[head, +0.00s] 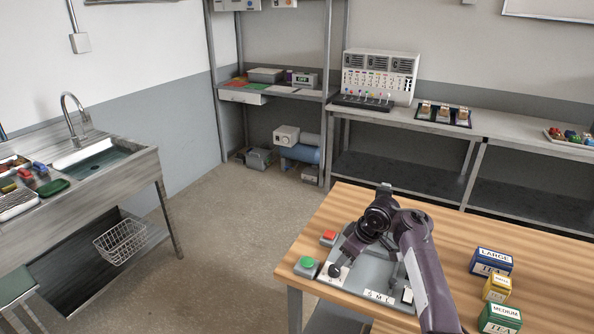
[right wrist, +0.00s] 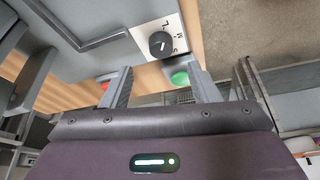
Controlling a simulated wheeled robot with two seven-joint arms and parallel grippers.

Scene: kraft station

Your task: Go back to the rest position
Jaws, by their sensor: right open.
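My right arm reaches in from the lower right of the head view over a grey machine (head: 375,266) on the wooden table. My right gripper (head: 347,250) is close above a black knob (head: 335,271) on a white plate. In the right wrist view, my right gripper (right wrist: 161,70) has its two fingers spread apart with nothing between them. The knob (right wrist: 160,44) shows just beyond the fingertips, beside the letters of its dial. A green button (head: 306,264) and a red button (head: 328,236) sit to the left of the machine. My left gripper is not in view.
Blue (head: 491,262), yellow (head: 497,288) and green (head: 500,318) tea boxes stand on the table's right side. The wooden table (head: 450,222) is bare behind the arm. A sink counter (head: 145,165) stands at left, shelves at the back. The floor between is open.

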